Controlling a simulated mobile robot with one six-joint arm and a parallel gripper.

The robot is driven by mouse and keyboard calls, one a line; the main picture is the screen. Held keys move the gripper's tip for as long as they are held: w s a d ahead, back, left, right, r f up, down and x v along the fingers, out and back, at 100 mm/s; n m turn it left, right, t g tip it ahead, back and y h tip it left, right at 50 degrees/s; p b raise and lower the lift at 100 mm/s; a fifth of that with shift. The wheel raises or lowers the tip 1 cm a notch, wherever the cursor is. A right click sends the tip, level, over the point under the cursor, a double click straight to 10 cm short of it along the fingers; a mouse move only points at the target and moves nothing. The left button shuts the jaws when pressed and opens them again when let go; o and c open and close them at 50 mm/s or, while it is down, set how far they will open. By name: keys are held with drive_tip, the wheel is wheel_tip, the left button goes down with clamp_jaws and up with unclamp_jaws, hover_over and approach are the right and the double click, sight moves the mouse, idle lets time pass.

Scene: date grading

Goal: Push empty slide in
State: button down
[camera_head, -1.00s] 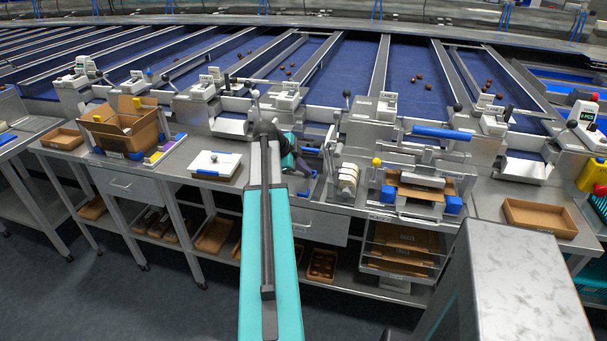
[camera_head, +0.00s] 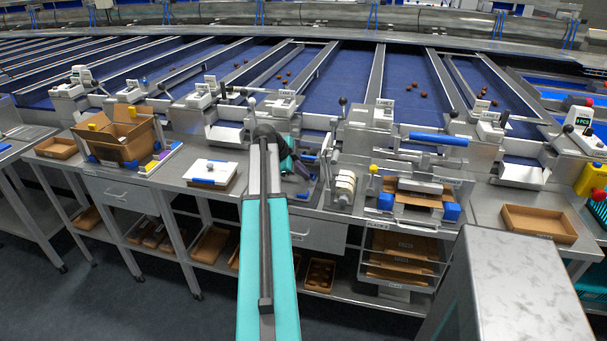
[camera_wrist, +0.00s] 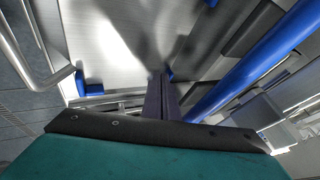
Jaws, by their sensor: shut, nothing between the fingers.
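My gripper (camera_head: 312,166) is at the end of the teal arm, over the bench left of the middle station; its fingers are small and partly hidden there. In the wrist view the dark purple fingers (camera_wrist: 163,98) are together and empty. Ahead of them is a bare grey metal plate (camera_wrist: 120,45) with blue blocks at its edge and a bent metal bar handle (camera_wrist: 52,78) at the left. I cannot tell if this plate is the slide, or whether the fingertips touch it. In the head view the right station has blue corner blocks (camera_head: 451,212) around brown card.
A thick blue bar (camera_wrist: 262,58) runs close to the right of the fingers; a blue bar (camera_head: 438,139) also crosses the right station. White rolls (camera_head: 344,186) stand right of my gripper. An empty brown tray (camera_head: 538,223) lies further right. A white tray (camera_head: 211,172) lies left.

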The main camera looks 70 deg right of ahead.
drive_tip(key=shift+a+f, duration=0.1)
drive_tip(key=shift+a, duration=0.55)
drive_tip(key=shift+s+a+b, duration=0.1)
drive_tip(key=shift+a+b, duration=0.45)
drive_tip(key=shift+a, duration=0.65)
drive_tip(key=b+v, duration=0.2)
drive_tip(key=v, duration=0.8)
drive_tip(key=shift+d, duration=0.1)
